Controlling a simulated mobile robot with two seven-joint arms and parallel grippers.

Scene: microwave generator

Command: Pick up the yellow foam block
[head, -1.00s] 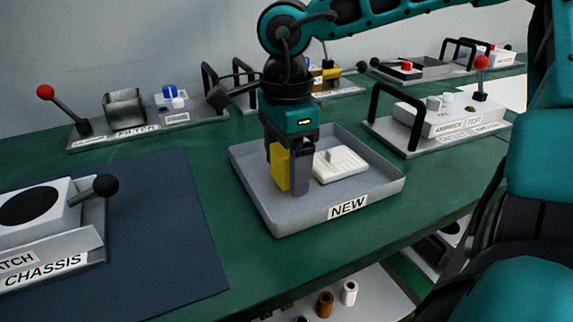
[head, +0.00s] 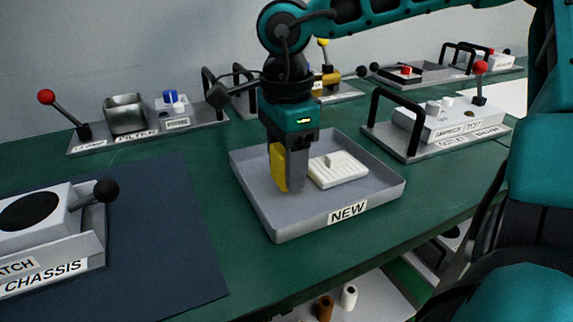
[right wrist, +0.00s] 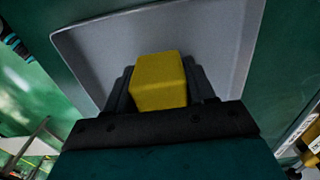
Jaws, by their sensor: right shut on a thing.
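The yellow foam block (head: 279,168) is between the fingers of my right gripper (head: 290,172), over the left part of the grey tray labelled NEW (head: 300,220). The gripper points down and is shut on the block. In the right wrist view the yellow block (right wrist: 160,82) sits between the two dark fingers, with the tray floor (right wrist: 215,60) behind it. I cannot tell whether the block touches the tray floor. My left gripper is not in view.
A white ridged part (head: 340,170) lies in the tray, right of my gripper. A dark blue mat (head: 150,220) with the CHASSIS fixture (head: 50,255) is at the left. Fixtures with levers and handles, such as the one at the right (head: 440,125), line the back of the green bench.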

